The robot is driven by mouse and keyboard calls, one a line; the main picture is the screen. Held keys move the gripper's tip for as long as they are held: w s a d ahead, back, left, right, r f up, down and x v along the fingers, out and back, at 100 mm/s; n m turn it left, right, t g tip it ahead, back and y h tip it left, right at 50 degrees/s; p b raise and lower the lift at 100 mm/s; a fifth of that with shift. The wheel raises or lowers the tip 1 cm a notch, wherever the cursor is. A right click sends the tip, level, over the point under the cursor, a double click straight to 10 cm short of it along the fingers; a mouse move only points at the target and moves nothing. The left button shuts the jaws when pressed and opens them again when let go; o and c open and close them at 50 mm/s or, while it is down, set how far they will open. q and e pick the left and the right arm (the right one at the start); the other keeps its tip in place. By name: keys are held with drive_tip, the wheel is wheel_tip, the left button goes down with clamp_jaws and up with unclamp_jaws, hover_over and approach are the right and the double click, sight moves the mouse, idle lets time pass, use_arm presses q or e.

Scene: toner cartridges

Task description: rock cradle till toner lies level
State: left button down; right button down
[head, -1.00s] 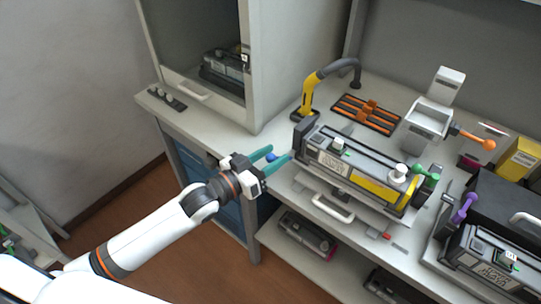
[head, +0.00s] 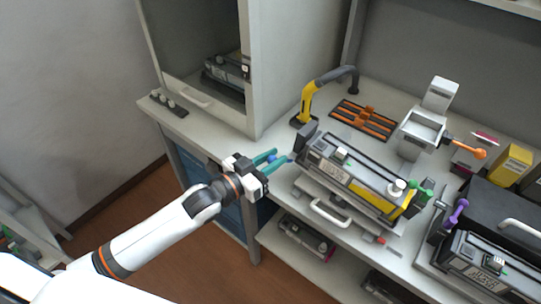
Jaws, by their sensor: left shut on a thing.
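A long dark grey toner cartridge (head: 350,168) with a yellow strip and a white knob lies in a metal cradle on the bench, sloping down to the right in the picture. A green knob (head: 427,185) is at its right end. The cradle (head: 316,188) is mostly hidden under the cartridge. I cannot see the toner inside. My right gripper is out of view.
A yellow hose handle (head: 308,100) and an orange rack (head: 364,118) are behind the cradle. A grey hopper (head: 422,130) with an orange-tipped lever stands at the back right. Another cartridge (head: 482,262) is at the right. A cabinet (head: 262,60) stands at the left.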

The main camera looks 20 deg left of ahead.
use_arm(q)
drive_tip(key=shift+d+r+m+p, duration=0.15)
drive_tip(key=shift+r+m+p, duration=0.3)
drive_tip(key=shift+r, duration=0.2)
drive_tip(key=shift+f, duration=0.1)
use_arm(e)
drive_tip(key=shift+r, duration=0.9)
use_arm(q)
drive_tip(key=c, duration=1.2)
unclamp_jaws()
drive_tip(key=shift+c, duration=0.2)
drive_tip(key=shift+s, duration=0.1)
drive_tip(key=b+v, duration=0.2)
drive_tip(key=v, duration=1)
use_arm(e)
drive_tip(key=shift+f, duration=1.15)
